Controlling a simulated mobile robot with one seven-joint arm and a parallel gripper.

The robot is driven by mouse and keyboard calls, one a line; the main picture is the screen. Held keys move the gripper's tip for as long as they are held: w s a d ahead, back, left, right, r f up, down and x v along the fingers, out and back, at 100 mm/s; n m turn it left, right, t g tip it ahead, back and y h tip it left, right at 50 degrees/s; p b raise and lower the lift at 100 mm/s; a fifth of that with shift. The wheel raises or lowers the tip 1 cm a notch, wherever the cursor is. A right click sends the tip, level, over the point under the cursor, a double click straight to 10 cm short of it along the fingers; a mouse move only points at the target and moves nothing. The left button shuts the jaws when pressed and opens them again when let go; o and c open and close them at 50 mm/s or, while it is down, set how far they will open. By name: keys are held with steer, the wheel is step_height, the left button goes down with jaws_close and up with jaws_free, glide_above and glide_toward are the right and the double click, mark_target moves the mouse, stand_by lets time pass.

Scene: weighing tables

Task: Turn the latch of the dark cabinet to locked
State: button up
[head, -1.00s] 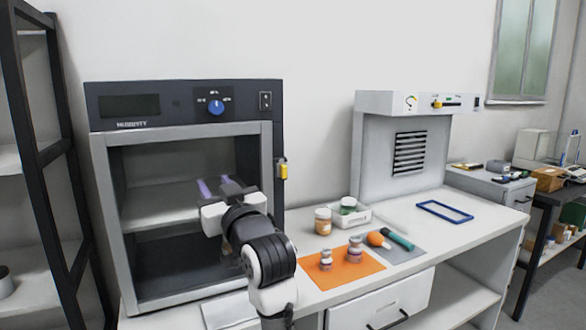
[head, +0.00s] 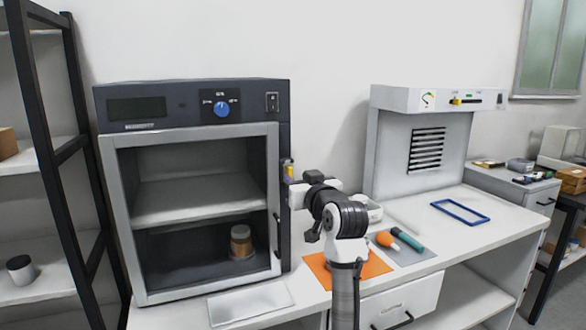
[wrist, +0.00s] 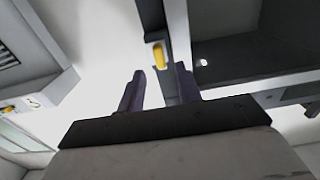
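The dark cabinet (head: 190,102) stands on the left of the bench, its grey-framed front appearing shut. Its small yellow latch (head: 289,169) is on the right side of the frame, upright in the head view. In the wrist view the yellow latch (wrist: 159,55) shows just beyond the fingertips, in line with the gap between them. My gripper (head: 292,186) is at the cabinet's right edge, just below and beside the latch. In the wrist view my gripper (wrist: 160,80) is open with nothing between its fingers. I cannot see contact with the latch.
A jar (head: 241,241) stands inside the cabinet. A dark handle (head: 278,232) is below the latch. An orange mat (head: 318,266) lies under my arm, partly hidden. An orange bulb (head: 386,239) and a green-handled tool (head: 407,240) lie beside it. A white plate (head: 250,303) lies in front.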

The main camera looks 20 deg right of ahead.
mark_target(291, 173)
steer(key=shift+w+p, duration=0.5)
steer(key=shift+w, duration=1.65)
steer(key=shift+c, duration=0.3)
jaws_close()
